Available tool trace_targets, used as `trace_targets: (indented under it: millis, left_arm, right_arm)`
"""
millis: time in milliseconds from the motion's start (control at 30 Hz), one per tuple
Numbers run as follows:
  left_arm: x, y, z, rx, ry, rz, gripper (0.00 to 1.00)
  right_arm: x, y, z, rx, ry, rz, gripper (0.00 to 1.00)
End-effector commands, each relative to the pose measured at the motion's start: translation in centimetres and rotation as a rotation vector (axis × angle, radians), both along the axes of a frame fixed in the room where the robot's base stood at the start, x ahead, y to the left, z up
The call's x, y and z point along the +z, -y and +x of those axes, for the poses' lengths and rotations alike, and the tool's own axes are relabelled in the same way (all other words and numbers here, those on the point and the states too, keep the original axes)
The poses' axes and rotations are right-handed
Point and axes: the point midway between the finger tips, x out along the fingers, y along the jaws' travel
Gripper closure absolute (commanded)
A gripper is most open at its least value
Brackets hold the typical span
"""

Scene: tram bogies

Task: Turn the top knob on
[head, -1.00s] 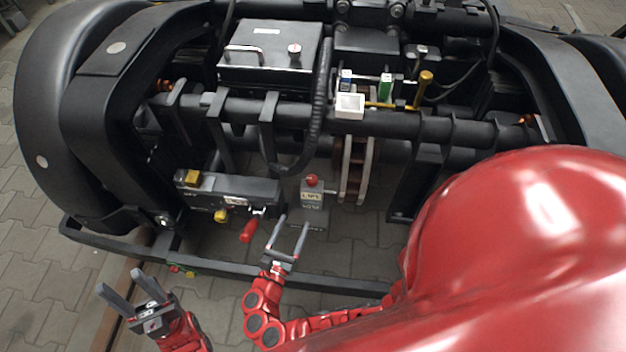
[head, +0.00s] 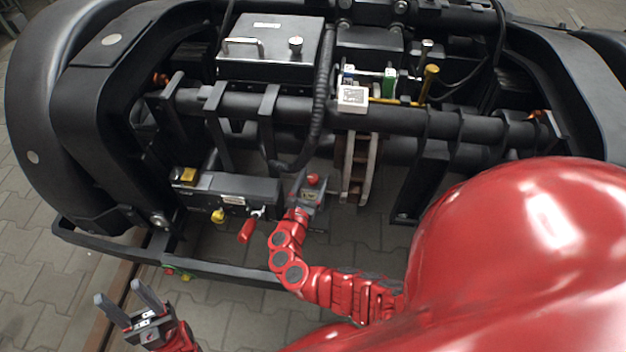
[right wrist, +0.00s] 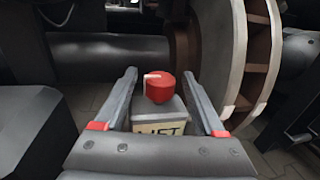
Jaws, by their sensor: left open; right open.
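A red knob (head: 313,180) sits on top of a small grey box (head: 316,198) low on the bogie. In the right wrist view, the red knob (right wrist: 159,87) has a pale mark on it, and the box (right wrist: 160,118) carries a partly hidden label. My right gripper (head: 308,183) is open at the box. Its fingers (right wrist: 158,76) stand on either side of the knob and box top; whether they touch is unclear. My left gripper (head: 118,291) is open and empty at lower left.
A dark panel (head: 240,188) with a yellow button (head: 188,175), a yellow knob (head: 218,216) and a red handle (head: 248,230) is left of the box. A brown-and-grey wheel (right wrist: 236,50) stands close behind it. A black frame bar (head: 220,270) runs in front.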

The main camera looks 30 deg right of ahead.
Motion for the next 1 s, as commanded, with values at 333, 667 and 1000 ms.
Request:
trace_targets:
  millis: [333, 667, 1000]
  left_arm:
    - [0.03, 0.00, -0.01, 0.000, 0.001, 0.000, 0.50]
    - [0.02, 0.01, -0.01, 0.000, 0.000, 0.000, 0.50]
    - [0.53, 0.01, 0.07, -0.001, -0.004, -0.005, 0.50]
  right_arm:
    - [0.04, -0.04, 0.00, 0.000, 0.001, 0.001, 0.57]
    - [0.04, -0.04, -0.01, 0.000, 0.001, 0.001, 1.00]
    - [0.24, -0.07, -0.03, 0.060, 0.002, 0.001, 1.00]
